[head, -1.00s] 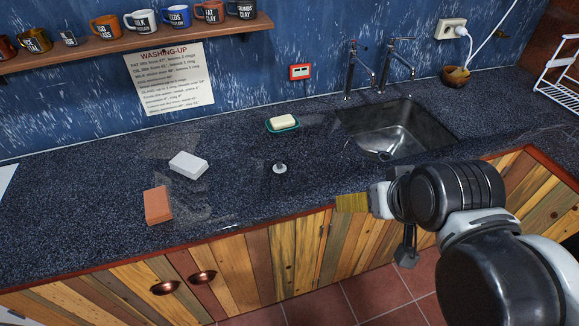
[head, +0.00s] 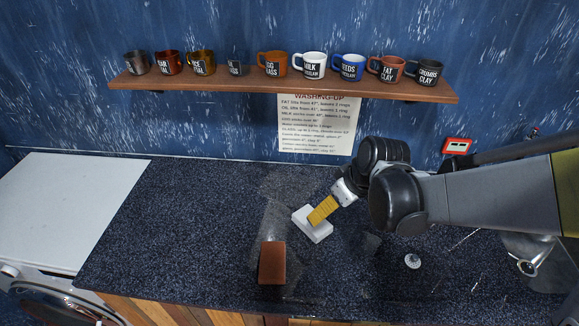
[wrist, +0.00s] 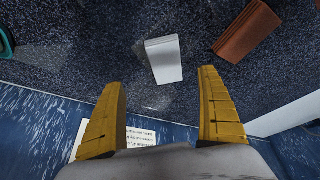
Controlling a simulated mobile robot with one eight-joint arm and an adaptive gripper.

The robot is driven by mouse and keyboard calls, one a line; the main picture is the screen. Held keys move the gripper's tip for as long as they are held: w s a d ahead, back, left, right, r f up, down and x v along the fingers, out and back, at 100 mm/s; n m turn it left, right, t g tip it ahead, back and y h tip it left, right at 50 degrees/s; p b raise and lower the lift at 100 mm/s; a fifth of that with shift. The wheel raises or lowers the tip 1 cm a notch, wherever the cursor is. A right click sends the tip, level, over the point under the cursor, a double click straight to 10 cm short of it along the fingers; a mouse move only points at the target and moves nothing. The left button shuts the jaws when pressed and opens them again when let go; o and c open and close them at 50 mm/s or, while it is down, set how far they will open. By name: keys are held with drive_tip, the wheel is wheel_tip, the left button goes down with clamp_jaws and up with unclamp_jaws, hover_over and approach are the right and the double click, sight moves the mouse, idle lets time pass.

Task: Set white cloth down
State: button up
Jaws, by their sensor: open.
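The white cloth (head: 318,234), a folded flat block, lies on the dark speckled counter. It also shows in the wrist view (wrist: 165,62), just beyond and between my fingertips. My gripper (head: 313,220) has yellow fingers and overlaps the cloth in the head view, covering part of it. In the wrist view my gripper (wrist: 163,78) is open, its two fingers wide apart with nothing between them. The cloth looks apart from the fingers, resting on the counter; the exact height of the fingers above it is hard to tell.
A reddish-brown folded block (head: 272,263) lies left of the cloth. A small white stopper (head: 412,261) lies to the right. A shelf (head: 290,86) of mugs and a washing-up notice (head: 318,135) are on the wall behind. The counter (head: 180,230) at left is clear.

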drive_tip(key=x, duration=0.2)
drive_tip(key=b+x, duration=0.1)
drive_tip(key=x, duration=0.1)
drive_tip(key=b+x, duration=0.1)
drive_tip(key=x, duration=0.1)
drive_tip(key=shift+w+a+f, duration=0.1)
drive_tip(key=shift+a+f, duration=0.1)
drive_tip(key=shift+a, duration=0.25)
drive_tip(key=b+x, duration=0.2)
drive_tip(key=x, duration=0.1)
drive_tip(key=b+x, duration=0.1)
drive_tip(key=x, duration=0.1)
drive_tip(key=shift+a, duration=0.35)
drive_tip(key=shift+r, duration=0.15)
drive_tip(key=shift+c, duration=0.5)
drive_tip(key=c, duration=1.1)
drive_tip(key=shift+c, duration=0.2)
wheel_tip(320, 180, up, 5)
drive_tip(key=p, duration=0.2)
drive_tip(key=shift+p, duration=0.4)
drive_tip(key=s+d+r+p, duration=0.3)
drive_tip(key=d+r, duration=0.3)
drive_tip(key=d, duration=0.5)
drive_tip(key=shift+d, duration=0.25)
